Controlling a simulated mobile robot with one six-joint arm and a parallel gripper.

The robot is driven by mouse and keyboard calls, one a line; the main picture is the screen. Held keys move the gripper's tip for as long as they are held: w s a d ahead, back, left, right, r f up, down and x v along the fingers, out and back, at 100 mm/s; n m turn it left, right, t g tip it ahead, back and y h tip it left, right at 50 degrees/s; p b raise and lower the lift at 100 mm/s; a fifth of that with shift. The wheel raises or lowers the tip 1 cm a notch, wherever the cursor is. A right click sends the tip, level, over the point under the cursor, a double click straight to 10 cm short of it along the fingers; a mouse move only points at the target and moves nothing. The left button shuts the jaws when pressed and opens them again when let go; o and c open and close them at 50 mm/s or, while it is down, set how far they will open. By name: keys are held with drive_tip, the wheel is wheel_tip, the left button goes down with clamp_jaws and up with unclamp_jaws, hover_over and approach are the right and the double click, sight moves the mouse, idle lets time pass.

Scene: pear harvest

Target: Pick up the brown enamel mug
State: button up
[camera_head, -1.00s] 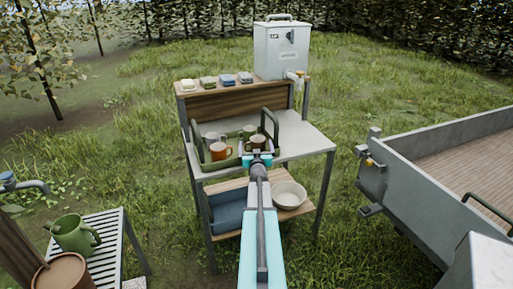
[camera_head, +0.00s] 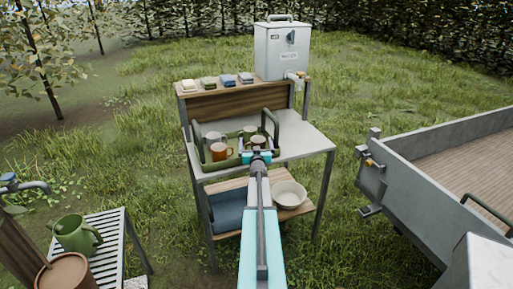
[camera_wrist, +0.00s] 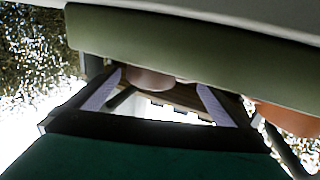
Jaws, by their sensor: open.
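A green carrier tray (camera_head: 227,163) with two raised handles stands on the metal table and holds several mugs. The brown mug (camera_head: 257,142) is at its right front, partly hidden by my gripper (camera_head: 258,155). My gripper is open at the front rim of the tray. In the wrist view, a dull brown mug (camera_wrist: 150,80) shows beyond and between the spread fingers (camera_wrist: 161,88), not gripped. The tray's green rim (camera_wrist: 190,40) crosses that view, close to the fingers.
An orange-brown mug (camera_head: 219,152) sits left of the brown one, with a grey mug (camera_head: 213,137) and a green mug (camera_head: 249,131) behind. A blue bin (camera_head: 228,212) and a white bowl (camera_head: 290,194) are on the lower shelf. The tabletop (camera_head: 300,140) right of the tray is clear.

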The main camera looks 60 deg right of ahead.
sight(255, 139)
drive_tip(key=shift+p+x, duration=0.55)
drive_tip(key=shift+x, duration=1.05)
drive_tip(key=c, duration=1.1)
